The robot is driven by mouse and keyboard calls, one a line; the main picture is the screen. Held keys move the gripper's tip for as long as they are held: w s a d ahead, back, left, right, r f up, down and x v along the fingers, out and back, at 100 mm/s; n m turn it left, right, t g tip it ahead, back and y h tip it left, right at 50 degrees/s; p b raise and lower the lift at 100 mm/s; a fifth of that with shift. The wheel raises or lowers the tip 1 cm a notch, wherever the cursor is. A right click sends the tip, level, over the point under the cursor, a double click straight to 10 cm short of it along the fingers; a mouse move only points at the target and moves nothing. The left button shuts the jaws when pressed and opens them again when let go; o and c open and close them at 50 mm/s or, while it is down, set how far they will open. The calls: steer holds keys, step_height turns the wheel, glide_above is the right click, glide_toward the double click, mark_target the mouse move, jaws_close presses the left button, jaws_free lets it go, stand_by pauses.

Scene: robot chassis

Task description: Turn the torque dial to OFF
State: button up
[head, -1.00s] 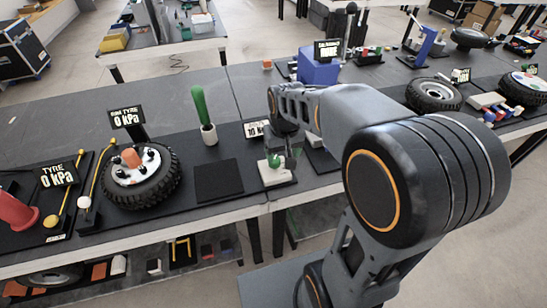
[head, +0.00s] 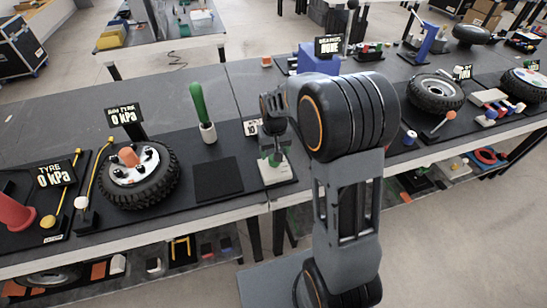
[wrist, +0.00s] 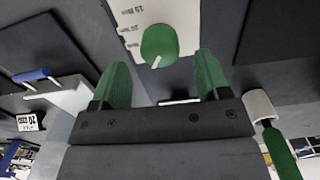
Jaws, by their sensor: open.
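The torque dial (wrist: 160,45) is a round green knob with a white pointer mark, on a cream panel (wrist: 130,12) with printed labels in the wrist view. The pointer slants toward the lower left of that picture; the labels are too small and cut off to read surely. In the head view the panel (head: 276,178) sits near the table's front edge, and my gripper partly hides the knob. My gripper (wrist: 158,62) is open and empty, with green fingertips on either side of the knob's near edge. I cannot tell whether they touch it.
A green-handled tool (head: 199,103) stands in a white cup (head: 208,132) left of the panel. A flat black pad (head: 219,180) lies between the panel and a tyre (head: 139,190). A blue box (head: 318,62) stands behind my arm. A dark mat with a lever (head: 438,125) is at right.

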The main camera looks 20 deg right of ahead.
steer(key=shift+f, duration=1.75)
steer(key=shift+a, duration=0.1)
steer(key=c, duration=0.9)
steer(key=n, duration=0.3)
steer(key=shift+n, duration=1.9)
